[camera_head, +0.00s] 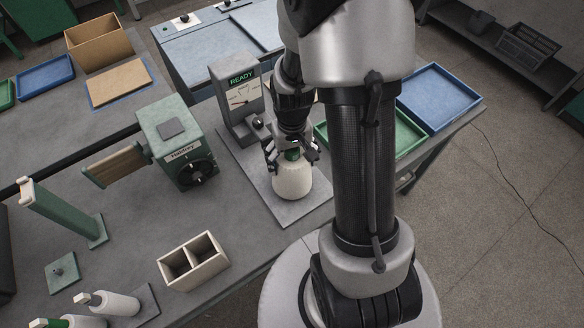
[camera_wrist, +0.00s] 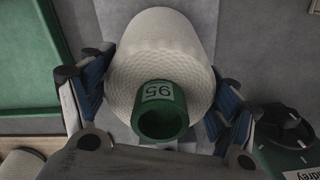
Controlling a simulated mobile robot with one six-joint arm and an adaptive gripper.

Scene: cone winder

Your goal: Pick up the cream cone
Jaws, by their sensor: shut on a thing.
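The cream cone (camera_head: 292,182) stands upright with its narrow end up, at the grey base plate in front of the gauge showing READY. My gripper's fingers (camera_wrist: 155,97) lie on both sides of the cone. Whether the cone's bottom touches the plate cannot be told.
The READY gauge (camera_head: 238,95) stands just behind the cone, and a green machine (camera_head: 176,140) is to the left. A green tray (camera_head: 405,135) and a blue tray (camera_head: 438,97) lie to the right, partly behind my arm. More pale cones (camera_head: 115,304) lie at the lower left.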

